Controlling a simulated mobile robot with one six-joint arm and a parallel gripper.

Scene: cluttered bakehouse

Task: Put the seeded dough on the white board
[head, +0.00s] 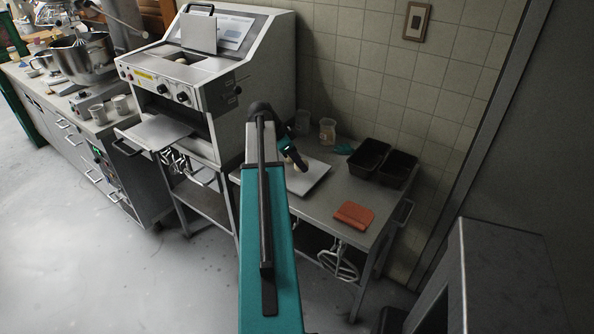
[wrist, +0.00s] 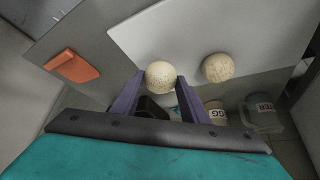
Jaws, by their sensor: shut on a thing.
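My gripper (wrist: 158,88) is shut on a round, pale, lightly speckled dough ball (wrist: 160,74), held between the fingertips. In the head view my gripper (head: 299,163) is over the white board (head: 318,174), and my arm hides part of that area. The white board (wrist: 150,32) fills the upper middle of the wrist view. A second dough ball (wrist: 217,67), more clearly speckled, appears on the board to the right of the held one. I cannot tell whether the held ball touches the board.
An orange scraper (head: 354,215) lies on the steel table, clear of the board. Black tins (head: 368,158) stand at the back right. Labelled tubs (wrist: 263,113) show in the wrist view. A large machine (head: 205,85) stands left of the table.

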